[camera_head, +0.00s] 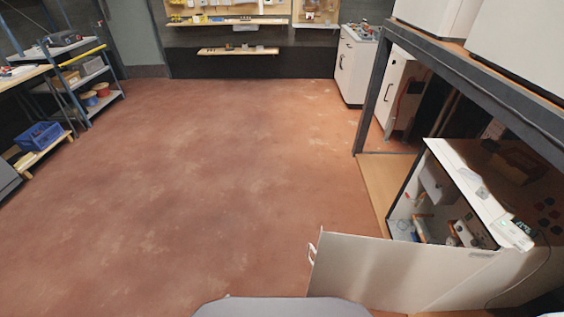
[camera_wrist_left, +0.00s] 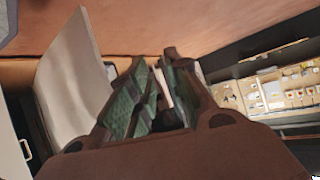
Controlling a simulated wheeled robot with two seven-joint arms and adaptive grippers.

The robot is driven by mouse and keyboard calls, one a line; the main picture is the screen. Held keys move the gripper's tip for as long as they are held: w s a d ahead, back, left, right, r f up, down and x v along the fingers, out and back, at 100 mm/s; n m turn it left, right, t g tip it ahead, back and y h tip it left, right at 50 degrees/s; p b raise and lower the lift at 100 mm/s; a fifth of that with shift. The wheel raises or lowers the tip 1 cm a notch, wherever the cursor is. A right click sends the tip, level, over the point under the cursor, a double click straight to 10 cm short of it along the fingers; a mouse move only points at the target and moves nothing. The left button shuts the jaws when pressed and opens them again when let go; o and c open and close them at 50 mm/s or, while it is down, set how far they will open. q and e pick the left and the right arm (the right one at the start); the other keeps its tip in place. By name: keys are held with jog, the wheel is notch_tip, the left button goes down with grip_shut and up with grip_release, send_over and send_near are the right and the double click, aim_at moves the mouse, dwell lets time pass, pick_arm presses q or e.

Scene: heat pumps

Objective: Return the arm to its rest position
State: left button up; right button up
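My left gripper (camera_wrist_left: 155,62) shows in the left wrist view, with its dark fingers and green pads pointing up the picture. Its fingertips are close together with a narrow strip between them. I cannot tell whether that pale strip is background or something held. In the head view neither arm nor gripper shows. The heat pump (camera_head: 463,182) stands at the lower right of the head view, its front open and inner parts visible. Its pale door panel (camera_head: 385,270) is swung out towards the floor. A pale panel (camera_wrist_left: 72,80) also stands left of the gripper in the wrist view.
A dark-framed rack (camera_head: 475,75) with white units overhangs the right side. A pegboard wall (camera_head: 230,10) is at the back. The red floor (camera_head: 210,160) in the middle is clear.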

pick_arm(q)
jog(key=s+a+f+n+g+y+p, duration=0.1)
jog(key=s+a+f+g+y, duration=0.2)
jog(key=s+a+f, duration=0.35)
jog(key=s+a+f+n+g+y, duration=0.2)
jog(key=s+a+f+g, duration=0.15)
jog(key=s+f, duration=0.55)
jog(key=s+a+f+g+y, duration=0.1)
jog(key=s+f+g, duration=0.1)
jog(key=s, duration=0.7)
jog(key=shift+s+a+f+n+g, duration=0.35)
jog(key=shift+s+f+n, duration=0.05)
jog(key=shift+f, duration=0.2)
pick_arm(e)
jog(key=shift+s+d+r, duration=0.2)
jog(key=shift+s, duration=0.35)
jog(key=shift+s+d+r, duration=0.15)
jog(key=shift+s, duration=0.4)
pick_arm(q)
jog(key=shift+w, duration=0.15)
